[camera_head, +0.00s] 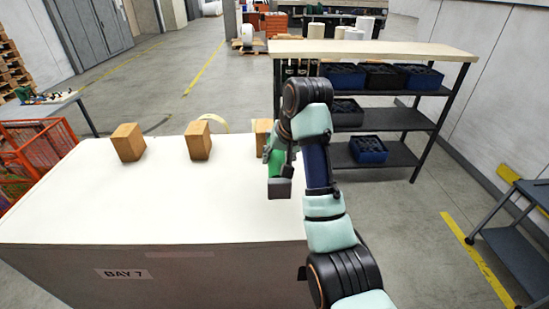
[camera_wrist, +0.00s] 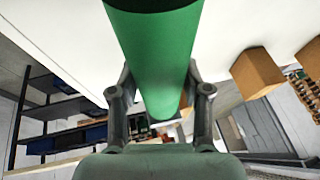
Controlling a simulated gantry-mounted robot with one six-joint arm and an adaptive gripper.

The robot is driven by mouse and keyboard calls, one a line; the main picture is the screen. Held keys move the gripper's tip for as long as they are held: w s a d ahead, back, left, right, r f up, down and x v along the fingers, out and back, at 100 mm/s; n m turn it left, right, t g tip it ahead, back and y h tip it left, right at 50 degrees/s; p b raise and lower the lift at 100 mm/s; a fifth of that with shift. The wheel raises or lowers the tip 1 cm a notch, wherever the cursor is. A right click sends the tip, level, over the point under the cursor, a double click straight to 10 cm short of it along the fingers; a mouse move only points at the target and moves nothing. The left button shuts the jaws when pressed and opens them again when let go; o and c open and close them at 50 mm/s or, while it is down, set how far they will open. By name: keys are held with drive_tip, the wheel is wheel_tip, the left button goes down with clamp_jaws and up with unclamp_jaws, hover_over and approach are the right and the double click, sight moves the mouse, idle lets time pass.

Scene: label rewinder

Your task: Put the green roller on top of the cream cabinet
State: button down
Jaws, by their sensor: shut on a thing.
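The green roller (camera_head: 275,161) is held in my gripper (camera_head: 281,178) near the right end of the cream cabinet (camera_head: 150,200) top. In the wrist view the roller (camera_wrist: 155,50) lies between the two fingers of my gripper (camera_wrist: 160,98), which is shut on it. The roller's far end runs out of the wrist picture at the top. My arm hides part of it in the head view. I cannot tell whether the roller touches the cabinet top. The cabinet has a pale flat top and a "BAY 7" label on its front.
Three wooden blocks (camera_head: 127,142) (camera_head: 198,141) (camera_head: 263,133) stand along the back edge of the cabinet top. A pale ring (camera_head: 214,121) shows behind the middle block. A shelf rack (camera_head: 400,52) with dark bins stands behind right. The cabinet top's front and middle are clear.

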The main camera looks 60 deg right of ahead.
drive_tip(key=shift+s+a+f, duration=0.1)
drive_tip(key=shift+s+f, duration=0.1)
drive_tip(key=shift+f, duration=0.35)
drive_tip(key=shift+w+f, duration=0.1)
drive_tip(key=shift+f, duration=2.35)
drive_tip(key=shift+f, duration=0.3)
drive_tip(key=shift+c, duration=2.2)
unclamp_jaws()
drive_tip(key=shift+f, duration=0.15)
